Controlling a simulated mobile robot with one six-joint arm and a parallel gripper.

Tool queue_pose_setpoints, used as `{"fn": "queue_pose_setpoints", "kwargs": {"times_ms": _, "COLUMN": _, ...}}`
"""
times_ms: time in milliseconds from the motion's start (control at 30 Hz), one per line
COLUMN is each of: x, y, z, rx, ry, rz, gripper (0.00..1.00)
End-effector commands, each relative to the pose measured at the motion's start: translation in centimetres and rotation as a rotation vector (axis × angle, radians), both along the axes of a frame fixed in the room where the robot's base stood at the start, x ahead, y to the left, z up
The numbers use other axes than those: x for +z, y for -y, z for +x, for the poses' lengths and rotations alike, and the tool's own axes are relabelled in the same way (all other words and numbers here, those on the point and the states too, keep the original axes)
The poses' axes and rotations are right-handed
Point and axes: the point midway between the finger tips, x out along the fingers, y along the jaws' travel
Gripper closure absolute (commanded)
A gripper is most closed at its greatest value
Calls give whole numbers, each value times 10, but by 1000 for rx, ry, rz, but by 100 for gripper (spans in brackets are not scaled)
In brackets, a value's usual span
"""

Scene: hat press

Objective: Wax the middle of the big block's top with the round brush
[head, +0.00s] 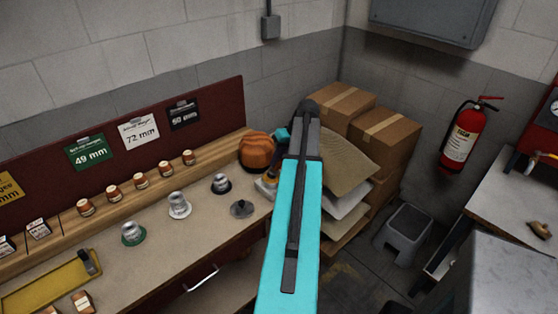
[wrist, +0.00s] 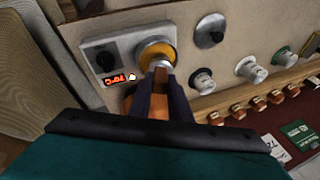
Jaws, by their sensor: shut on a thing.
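The big block (head: 257,150), an orange-brown domed wooden form, stands at the bench's far right end in the head view. Only a sliver of it (wrist: 127,101) shows beside my fingers in the wrist view. My gripper (wrist: 163,93) is shut on the brown handle of the round brush (wrist: 160,101). The brush's pale head is over or in a round pan of yellow wax (wrist: 154,49); I cannot tell whether it touches the wax. The pan sits on a heater (wrist: 103,57) with a dial and a lit orange display.
Wooden stamps line the back ledge below number cards. Cardboard boxes (head: 385,135) and sacks (head: 335,160) crowd the right side.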

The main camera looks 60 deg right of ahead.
Motion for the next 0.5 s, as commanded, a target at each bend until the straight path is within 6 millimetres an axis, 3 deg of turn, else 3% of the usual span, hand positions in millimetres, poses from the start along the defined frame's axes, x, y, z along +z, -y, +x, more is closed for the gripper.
{"fn": "queue_pose_setpoints", "kwargs": {"times_ms": 500, "x": -4, "y": 0, "z": 0, "rx": 0, "ry": 0, "rz": 0, "gripper": 100}}
